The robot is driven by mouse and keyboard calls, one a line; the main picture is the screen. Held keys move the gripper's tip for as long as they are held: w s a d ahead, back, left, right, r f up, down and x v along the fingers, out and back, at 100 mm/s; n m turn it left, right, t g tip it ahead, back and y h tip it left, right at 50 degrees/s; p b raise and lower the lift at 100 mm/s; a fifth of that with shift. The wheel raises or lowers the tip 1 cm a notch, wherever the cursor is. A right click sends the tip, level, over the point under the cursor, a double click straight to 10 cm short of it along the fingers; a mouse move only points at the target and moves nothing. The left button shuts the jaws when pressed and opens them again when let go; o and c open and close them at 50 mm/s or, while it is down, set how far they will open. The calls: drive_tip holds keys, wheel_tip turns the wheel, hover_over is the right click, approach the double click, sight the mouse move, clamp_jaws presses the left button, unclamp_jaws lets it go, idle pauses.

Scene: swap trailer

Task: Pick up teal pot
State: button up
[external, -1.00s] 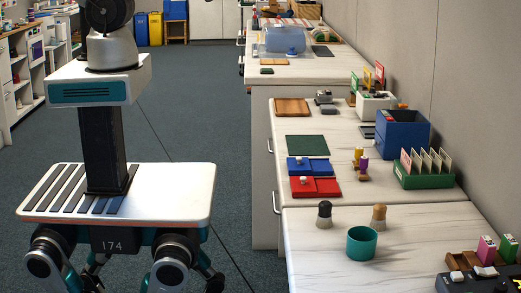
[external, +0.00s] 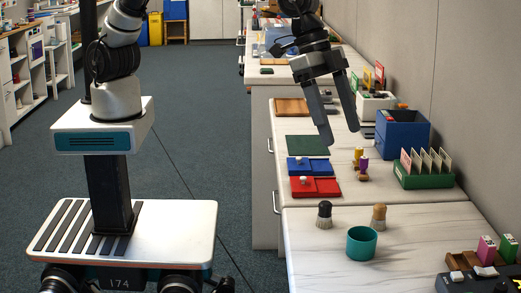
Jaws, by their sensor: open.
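The teal pot (external: 361,244) stands upright on the pale nearest counter. It looks like an open-topped cup, and its inside looks empty. My gripper (external: 342,138) hangs in the air above the middle counter, pointing down, farther back than the pot and well above it. Its two long grey fingers are spread apart with nothing between them. The gripper and the pot are clearly apart.
A dark-topped brush (external: 324,215) and a tan-topped brush (external: 379,217) stand just behind the pot. A black device (external: 480,281) is at front right.

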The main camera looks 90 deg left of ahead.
drive_tip(key=d+f, duration=0.5)
drive_tip(key=f, duration=0.1)
drive_tip(key=b, duration=0.2)
hover_over(362, 237)
drive_tip(key=s+d, duration=0.2)
drive_tip(key=shift+m, duration=0.4)
drive_tip(key=f, duration=0.9)
drive_tip(key=shift+s+a+f, duration=0.15)
drive_tip(key=shift+a+f, duration=0.1)
drive_tip(key=shift+f, duration=0.1)
drive_tip(key=shift+b+x, duration=0.3)
drive_tip(key=shift+x, duration=2.6)
drive_tip(key=shift+s+a, duration=0.1)
drive_tip(key=shift+a, duration=0.1)
drive_tip(key=shift+c, duration=0.3)
drive_tip(key=c, duration=1.1)
